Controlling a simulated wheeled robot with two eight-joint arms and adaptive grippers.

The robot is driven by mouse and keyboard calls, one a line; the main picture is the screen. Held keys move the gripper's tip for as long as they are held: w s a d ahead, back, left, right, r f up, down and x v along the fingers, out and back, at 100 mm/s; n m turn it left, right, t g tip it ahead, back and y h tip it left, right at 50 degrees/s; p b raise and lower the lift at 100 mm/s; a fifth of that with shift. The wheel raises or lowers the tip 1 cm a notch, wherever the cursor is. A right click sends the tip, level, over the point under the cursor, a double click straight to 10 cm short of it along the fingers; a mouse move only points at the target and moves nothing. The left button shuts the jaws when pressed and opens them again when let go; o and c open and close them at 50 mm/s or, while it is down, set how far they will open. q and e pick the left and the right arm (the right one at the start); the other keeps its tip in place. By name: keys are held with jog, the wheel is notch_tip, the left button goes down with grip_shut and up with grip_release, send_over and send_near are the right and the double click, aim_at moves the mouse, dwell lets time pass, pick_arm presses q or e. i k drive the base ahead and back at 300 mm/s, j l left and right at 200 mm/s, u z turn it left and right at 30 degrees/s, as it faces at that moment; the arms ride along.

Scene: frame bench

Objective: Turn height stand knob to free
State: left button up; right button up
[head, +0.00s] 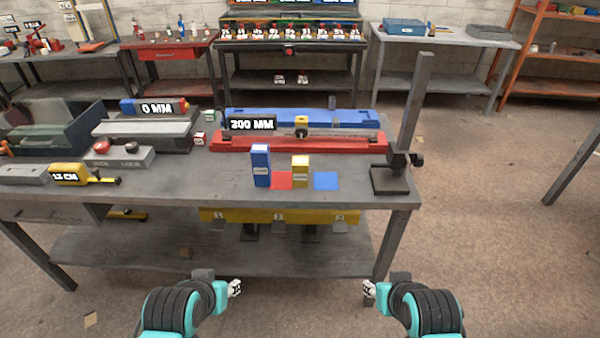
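The height stand (414,105) is a tall dark-grey post on a flat square base (390,181) at the right end of the bench. A black knob (416,159) sticks out to the right of the slider block low on the post. Its setting cannot be read from here. My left gripper (236,288) is in front of the bench, below the top, at lower left of centre. My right gripper (369,289) is in front of the bench too, below the stand in the picture. Both are well apart from the stand. Their fingers are too small to judge.
On the bench (225,178) stand a blue block (261,166) and a yellow block (300,171) by red and blue squares. A red rail (290,146) with a 300 MM display (252,123) lies behind. A yellow tape measure (70,174) sits left. Floor right of the bench is clear.

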aim_at(418, 161)
jog(key=l+u, duration=0.1)
jog(key=l, duration=0.5)
jog(key=l+u, duration=0.1)
jog(key=l, duration=0.5)
jog(key=k+l+u, duration=0.1)
jog(key=l, duration=0.45)
jog(key=l+u, duration=0.1)
jog(key=l, duration=0.5)
jog(key=k+l, duration=0.15)
jog(key=l, duration=0.45)
jog(key=i+l+u, duration=0.1)
jog(key=l, duration=0.3)
jog(key=i+l, duration=0.1)
jog(key=l, duration=0.35)
jog(key=i+l+u, duration=0.15)
jog(key=l, duration=0.25)
